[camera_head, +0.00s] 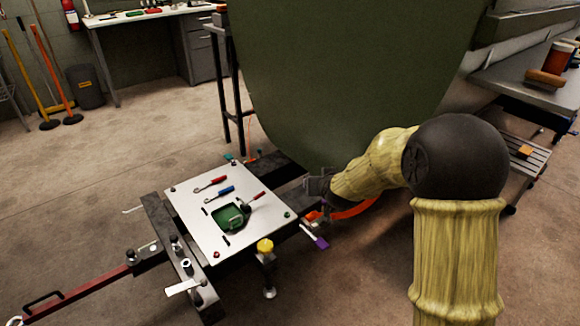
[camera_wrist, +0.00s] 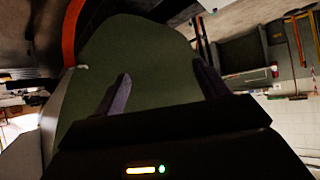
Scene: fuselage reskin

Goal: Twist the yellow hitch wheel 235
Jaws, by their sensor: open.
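The yellow hitch wheel (camera_head: 265,246) sits at the front right edge of the white panel (camera_head: 195,222), on top of a dark post with a foot on the floor. My gripper (camera_head: 319,183) is to the right of the panel and behind the wheel, apart from it, close under the large green fuselage. In the wrist view my gripper (camera_wrist: 165,88) has its two fingers spread with nothing between them. Behind the fingers is a dark green surface. The yellow wheel does not show in the wrist view.
Small tools, a red one (camera_head: 210,184) and a blue one (camera_head: 219,193), lie on the panel beside a green tray (camera_head: 234,217). An orange hose (camera_head: 355,211) and a purple-ended handle (camera_head: 320,242) lie near my gripper. A red tow bar (camera_head: 85,291) extends left. Open floor lies in front.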

